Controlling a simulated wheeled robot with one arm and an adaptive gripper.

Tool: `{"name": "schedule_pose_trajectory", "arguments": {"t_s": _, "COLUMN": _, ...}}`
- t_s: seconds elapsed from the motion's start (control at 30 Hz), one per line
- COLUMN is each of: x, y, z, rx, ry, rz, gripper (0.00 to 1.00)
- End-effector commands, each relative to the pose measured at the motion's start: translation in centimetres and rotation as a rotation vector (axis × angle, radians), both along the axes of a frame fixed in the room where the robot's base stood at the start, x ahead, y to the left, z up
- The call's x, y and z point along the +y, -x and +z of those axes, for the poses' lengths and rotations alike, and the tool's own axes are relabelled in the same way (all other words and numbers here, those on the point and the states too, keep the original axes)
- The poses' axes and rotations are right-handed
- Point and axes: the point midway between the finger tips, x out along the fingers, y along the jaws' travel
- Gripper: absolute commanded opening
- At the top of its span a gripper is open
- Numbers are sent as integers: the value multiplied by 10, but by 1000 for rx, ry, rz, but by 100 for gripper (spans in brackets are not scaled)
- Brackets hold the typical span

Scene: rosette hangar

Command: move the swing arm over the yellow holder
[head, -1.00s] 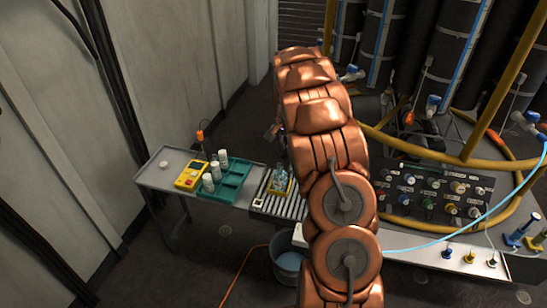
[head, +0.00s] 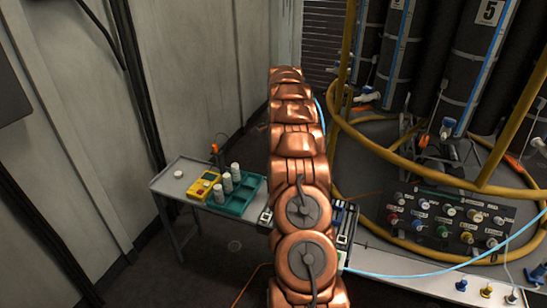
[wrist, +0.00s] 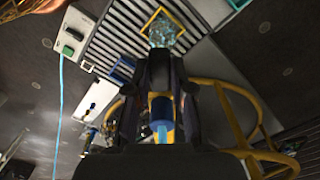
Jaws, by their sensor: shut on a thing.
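In the wrist view, my gripper (wrist: 163,75) is shut on a blue cylindrical piece (wrist: 160,106) with a light blue tip, apparently part of the swing arm. The rest of the swing arm is hard to make out. The yellow holder (wrist: 148,22) shows ahead of my fingertips at the top of the wrist view, with a clear bottle (wrist: 164,30) at it. Height and gap between the blue piece and the holder cannot be told. In the head view, my copper arm hides the gripper, the holder and the held piece.
A grey side table (head: 177,165) bears a green tray (head: 247,187) with white bottles and a yellow device (head: 203,186). A connector panel (head: 446,220) and yellow pipe rings (head: 360,135) stand at right. A light blue hose (head: 420,272) crosses at lower right.

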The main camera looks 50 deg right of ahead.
Motion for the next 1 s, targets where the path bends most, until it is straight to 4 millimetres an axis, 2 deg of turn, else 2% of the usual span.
{"name": "schedule_pose_trajectory", "arguments": {"t_s": 0.2, "x": -9, "y": 4, "z": -1, "rx": 1, "ry": 2, "rz": -35, "gripper": 0}}
{"name": "schedule_pose_trajectory", "arguments": {"t_s": 0.6, "x": -11, "y": 4, "z": -1, "rx": 2, "ry": 1, "rz": -40, "gripper": 0}}
{"name": "schedule_pose_trajectory", "arguments": {"t_s": 0.63, "x": -11, "y": 4, "z": -1, "rx": 2, "ry": 1, "rz": -40, "gripper": 23}}
{"name": "schedule_pose_trajectory", "arguments": {"t_s": 0.87, "x": -9, "y": 3, "z": 0, "rx": 1, "ry": 2, "rz": -37, "gripper": 47}}
{"name": "schedule_pose_trajectory", "arguments": {"t_s": 1.0, "x": -9, "y": 3, "z": 0, "rx": 0, "ry": 1, "rz": -36, "gripper": 48}}
